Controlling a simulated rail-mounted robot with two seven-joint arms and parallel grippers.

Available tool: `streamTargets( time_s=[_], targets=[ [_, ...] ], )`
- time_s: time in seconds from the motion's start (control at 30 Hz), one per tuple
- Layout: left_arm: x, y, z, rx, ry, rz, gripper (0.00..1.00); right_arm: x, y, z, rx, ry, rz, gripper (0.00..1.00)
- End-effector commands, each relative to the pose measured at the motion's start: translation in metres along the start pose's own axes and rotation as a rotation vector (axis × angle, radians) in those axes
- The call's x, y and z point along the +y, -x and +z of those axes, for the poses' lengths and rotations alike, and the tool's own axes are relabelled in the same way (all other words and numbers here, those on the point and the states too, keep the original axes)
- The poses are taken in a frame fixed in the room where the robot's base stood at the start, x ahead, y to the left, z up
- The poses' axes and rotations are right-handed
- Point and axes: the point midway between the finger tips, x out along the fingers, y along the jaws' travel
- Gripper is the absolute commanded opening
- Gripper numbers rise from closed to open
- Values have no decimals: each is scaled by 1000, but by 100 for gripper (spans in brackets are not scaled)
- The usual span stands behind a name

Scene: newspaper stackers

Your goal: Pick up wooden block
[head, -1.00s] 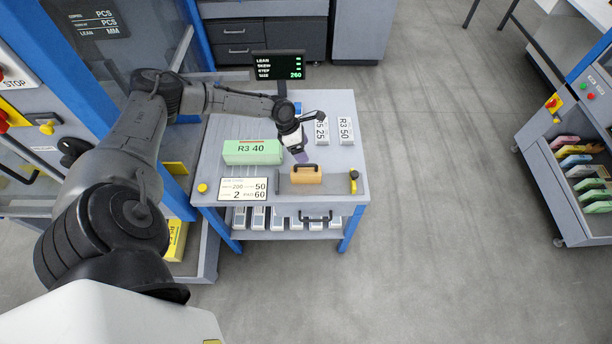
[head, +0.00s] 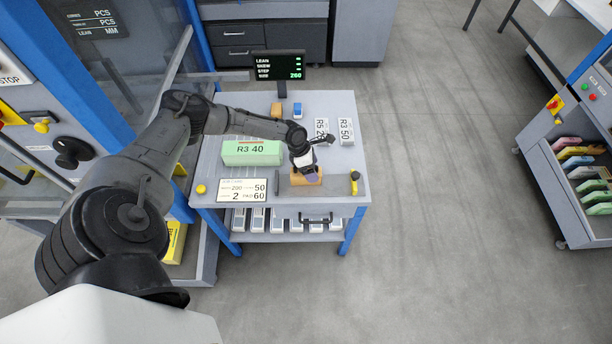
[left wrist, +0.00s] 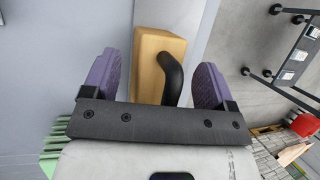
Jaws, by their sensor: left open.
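The wooden block (head: 307,181) is tan with a black handle and lies near the front edge of the grey table. My left gripper (head: 306,172) is over it and hides part of it and its handle in the head view. In the left wrist view, the block (left wrist: 150,65) and its black handle (left wrist: 173,78) lie between the spread purple fingers of the left gripper (left wrist: 160,85). The fingers are open, with a gap on each side of the block. My right gripper is not in view.
On the table (head: 215,150) stand a green R3 40 block (head: 250,153), white blocks R5 25 (head: 321,130) and R3 50 (head: 346,131), and a small display (head: 279,66). A yellow-and-black tool (head: 354,182) lies right of the wooden block. A dark bar (head: 277,181) lies left of it.

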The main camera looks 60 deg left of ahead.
Motion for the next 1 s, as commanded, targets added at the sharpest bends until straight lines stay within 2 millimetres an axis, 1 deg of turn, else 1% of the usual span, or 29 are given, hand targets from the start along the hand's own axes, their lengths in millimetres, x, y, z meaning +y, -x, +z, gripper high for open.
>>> streamTargets(
  time_s=[0.2, 0.8, 0.83, 1.0],
  targets=[
    [0, 0, 0, 0, 0, 0, 78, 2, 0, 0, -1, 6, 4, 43],
    [0, 0, 0, 0, 1, 0, 21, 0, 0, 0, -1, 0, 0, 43],
    [0, 0, 0, 0, 1, 0, 19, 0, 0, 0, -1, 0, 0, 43],
    [0, 1, 0, 0, 1, 0, 18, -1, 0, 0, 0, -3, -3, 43]
  ],
)
